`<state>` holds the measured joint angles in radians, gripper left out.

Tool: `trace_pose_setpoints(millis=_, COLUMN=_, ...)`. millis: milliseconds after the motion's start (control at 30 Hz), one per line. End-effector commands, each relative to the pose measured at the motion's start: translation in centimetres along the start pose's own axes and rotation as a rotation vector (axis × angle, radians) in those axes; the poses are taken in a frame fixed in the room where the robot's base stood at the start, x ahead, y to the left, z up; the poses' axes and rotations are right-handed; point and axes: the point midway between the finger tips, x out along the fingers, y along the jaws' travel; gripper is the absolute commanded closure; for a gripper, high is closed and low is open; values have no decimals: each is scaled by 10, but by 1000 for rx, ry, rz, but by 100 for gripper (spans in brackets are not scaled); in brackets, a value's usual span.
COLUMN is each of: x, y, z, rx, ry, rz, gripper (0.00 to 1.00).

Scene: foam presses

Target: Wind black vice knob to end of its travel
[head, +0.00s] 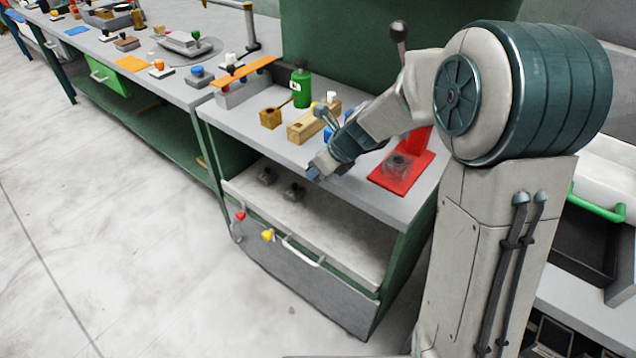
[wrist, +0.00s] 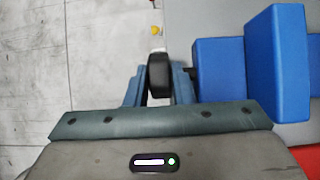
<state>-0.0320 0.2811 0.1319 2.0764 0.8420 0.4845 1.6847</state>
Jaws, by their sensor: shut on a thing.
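The black vice knob (wrist: 160,72) sits between the two fingers of my gripper (wrist: 159,85) in the wrist view, and the gripper is shut on it. The blue vice (wrist: 275,65) lies just right of the knob in that view. In the head view my gripper (head: 316,170) is at the front edge of the bench. There the arm hides the knob and most of the vice, with small blue parts (head: 328,133) showing behind it. How far the knob is wound cannot be told.
On the bench stand a green bottle (head: 301,85), a wooden block (head: 305,124) and a small brown box (head: 271,117). A red press base (head: 418,168) is right of my gripper. Below are an open shelf (head: 318,218) and a drawer handle (head: 303,254). The floor in front is clear.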

Motion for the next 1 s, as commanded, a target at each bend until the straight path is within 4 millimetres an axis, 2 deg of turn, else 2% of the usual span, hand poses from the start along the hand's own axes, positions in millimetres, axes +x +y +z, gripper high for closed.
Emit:
trace_pose_setpoints(millis=33, x=7, y=-2, z=-6, rx=2, ry=-26, rz=-6, gripper=100)
trace_pose_setpoints(millis=1000, x=5, y=0, z=-14, rx=0, ry=-447, rz=-1, gripper=100)
